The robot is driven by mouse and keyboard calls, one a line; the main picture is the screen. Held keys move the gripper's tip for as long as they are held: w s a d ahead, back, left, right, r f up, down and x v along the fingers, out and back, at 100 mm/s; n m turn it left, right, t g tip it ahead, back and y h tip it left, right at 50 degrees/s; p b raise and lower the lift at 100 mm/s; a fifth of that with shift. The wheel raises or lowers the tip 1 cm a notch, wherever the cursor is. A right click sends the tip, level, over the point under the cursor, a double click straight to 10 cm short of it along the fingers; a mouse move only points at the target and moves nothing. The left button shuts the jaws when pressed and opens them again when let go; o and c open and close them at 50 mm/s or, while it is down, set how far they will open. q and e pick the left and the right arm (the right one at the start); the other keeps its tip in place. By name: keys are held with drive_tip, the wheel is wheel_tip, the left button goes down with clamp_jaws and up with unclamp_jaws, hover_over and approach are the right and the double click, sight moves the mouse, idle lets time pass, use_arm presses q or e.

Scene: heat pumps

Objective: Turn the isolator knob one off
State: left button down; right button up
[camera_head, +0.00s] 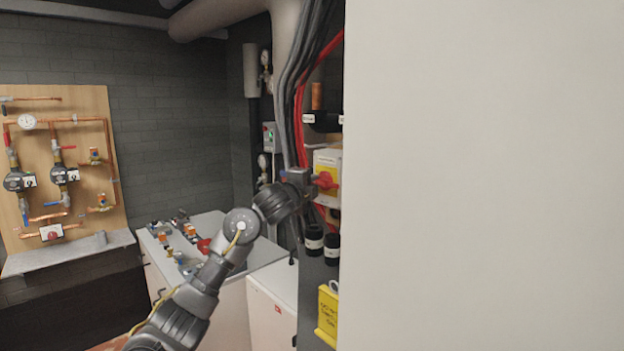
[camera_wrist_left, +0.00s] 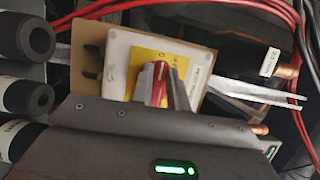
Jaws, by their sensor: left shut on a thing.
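The isolator is a white box with a yellow plate (camera_head: 327,160) and a red knob (camera_head: 326,181), mounted on the grey panel beside the large pale surface. My left gripper (camera_head: 311,180) reaches it from the left, with its fingertips at the knob. In the left wrist view the isolator box (camera_wrist_left: 124,52) appears tilted. Its red knob (camera_wrist_left: 159,82) sits between the grey fingers, which are shut on it. The fingers hide part of the knob and the plate's lettering. My right gripper is not in view.
Black capped pipes (camera_head: 314,240) stick out below the isolator. Red and grey cables (camera_head: 299,95) run down close to my gripper. A large pale surface (camera_head: 480,180) fills the right side. A worktop (camera_head: 207,222) with several fittings stands behind my left arm.

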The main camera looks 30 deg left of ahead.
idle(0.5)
use_arm(q)
drive_tip(key=c, duration=1.4)
unclamp_jaws()
drive_tip(key=shift+o, duration=0.2)
drive_tip(key=s+b, duration=0.1)
drive_tip(key=s, duration=0.9)
drive_tip(key=shift+s+d, duration=0.2)
drive_tip(key=shift+s, duration=0.2)
